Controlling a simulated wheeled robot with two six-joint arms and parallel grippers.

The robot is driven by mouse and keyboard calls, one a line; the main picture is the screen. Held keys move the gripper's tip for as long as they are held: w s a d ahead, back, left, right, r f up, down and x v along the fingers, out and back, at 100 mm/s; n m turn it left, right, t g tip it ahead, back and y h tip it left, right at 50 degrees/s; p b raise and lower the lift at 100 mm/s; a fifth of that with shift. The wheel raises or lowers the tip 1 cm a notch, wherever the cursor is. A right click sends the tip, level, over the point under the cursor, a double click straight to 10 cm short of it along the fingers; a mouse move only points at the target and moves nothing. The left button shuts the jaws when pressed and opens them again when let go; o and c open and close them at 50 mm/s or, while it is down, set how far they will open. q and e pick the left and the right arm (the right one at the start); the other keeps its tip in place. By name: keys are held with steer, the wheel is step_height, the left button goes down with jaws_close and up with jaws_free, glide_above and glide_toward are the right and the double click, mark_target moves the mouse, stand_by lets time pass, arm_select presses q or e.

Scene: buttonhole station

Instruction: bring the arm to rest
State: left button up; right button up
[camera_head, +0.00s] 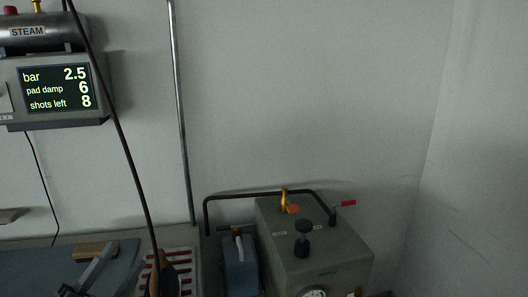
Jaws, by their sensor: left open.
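My left gripper (88,280) shows at the bottom left edge, its grey fingers apart over the blue-grey board (35,262). It is open, and I see nothing between its fingers. A brown wooden block (96,250) lies on the board just behind it. Much of the gripper and its arm is cut off by the lower edge. My right gripper is out of the picture.
A dark hose (122,140) hangs down to a brown-handled tool (160,272) by a red-striped rack (182,265). The wall display (58,88) reads bar 2.5, pad damp 6, shots left 8.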

arm_select(q)
steer(key=s+a+f+n+g+y, duration=0.2)
steer(key=a+f+n+g+y, duration=0.3)
steer(key=f+n+y, duration=0.45)
steer(key=s+a+f+n+g+y, duration=0.2)
steer(key=s+a+f+n+y, duration=0.1)
steer(key=a+f+n+y, duration=0.6)
steer(key=s+d+f+n+g+h, duration=0.1)
steer(key=s+d+f+g+h, duration=0.25)
steer(key=s+f+g, duration=0.35)
steer(key=s+d+f+n+g+h, duration=0.2)
steer(key=s+d+f+g, duration=0.2)
steer(key=s+f, duration=0.5)
step_height(320, 180, down, 24)
steer(key=s+a+g, duration=0.1)
steer(key=a, duration=0.1)
steer(key=s+d+f+g, duration=0.1)
steer(key=s+f, duration=1.2)
steer(key=f, duration=0.1)
steer(key=shift+s+d+f+h, duration=0.25)
steer(key=shift+d+f+h, duration=0.05)
steer(key=shift+d+f, duration=0.1)
steer(key=shift+s+f+m, duration=0.2)
steer(key=shift+s+m, duration=0.05)
steer(key=shift+s, duration=0.3)
steer(key=shift+c, duration=0.4)
